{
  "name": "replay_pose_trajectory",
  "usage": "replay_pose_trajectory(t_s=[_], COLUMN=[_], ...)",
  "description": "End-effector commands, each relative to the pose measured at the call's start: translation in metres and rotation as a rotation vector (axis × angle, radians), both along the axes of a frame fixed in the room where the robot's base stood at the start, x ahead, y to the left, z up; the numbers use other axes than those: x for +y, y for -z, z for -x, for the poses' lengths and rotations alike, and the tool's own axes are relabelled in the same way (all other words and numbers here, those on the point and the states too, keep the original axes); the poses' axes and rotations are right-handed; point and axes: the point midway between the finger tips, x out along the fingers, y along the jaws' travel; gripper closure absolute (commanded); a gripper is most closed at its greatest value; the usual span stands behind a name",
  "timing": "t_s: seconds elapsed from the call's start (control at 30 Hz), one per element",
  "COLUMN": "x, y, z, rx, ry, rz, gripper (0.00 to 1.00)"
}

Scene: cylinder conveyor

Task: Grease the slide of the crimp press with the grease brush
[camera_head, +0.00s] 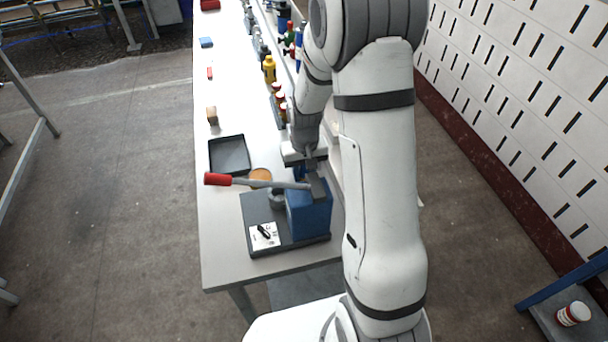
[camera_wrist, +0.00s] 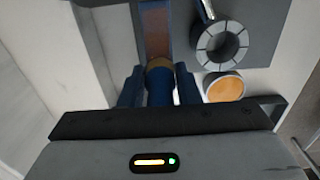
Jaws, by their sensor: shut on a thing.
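The crimp press has a blue body (camera_head: 308,218), a dark base (camera_head: 285,243) and a lever with a red grip (camera_head: 218,179) pointing left. My gripper (camera_wrist: 159,88) is shut on the blue handle of the grease brush (camera_wrist: 160,85). The brush's tan tip (camera_wrist: 159,63) is at the near end of a brown strip on the press, which looks like the slide (camera_wrist: 155,28). I cannot tell if they touch. The press's grey segmented ring (camera_wrist: 222,45) is to the right. In the head view my wrist is behind the blue body and hides the brush.
A round tin with an orange top (camera_head: 260,174) stands just behind the press; it also shows in the wrist view (camera_wrist: 224,87). Several bottles line the table's right side, near a yellow one (camera_head: 269,68).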

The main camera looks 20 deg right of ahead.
Motion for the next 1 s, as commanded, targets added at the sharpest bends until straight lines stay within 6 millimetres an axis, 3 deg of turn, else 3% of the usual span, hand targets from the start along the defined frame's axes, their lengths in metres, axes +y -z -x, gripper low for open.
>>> replay_pose_trajectory(t_s=[0.57, 1.0], x=[0.0, 0.0], y=[0.003, 0.0], z=[-0.018, -0.007], rx=[0.001, 0.003], ry=[0.0, -0.001], rz=[0.0, 0.0], gripper=[1.0, 1.0])
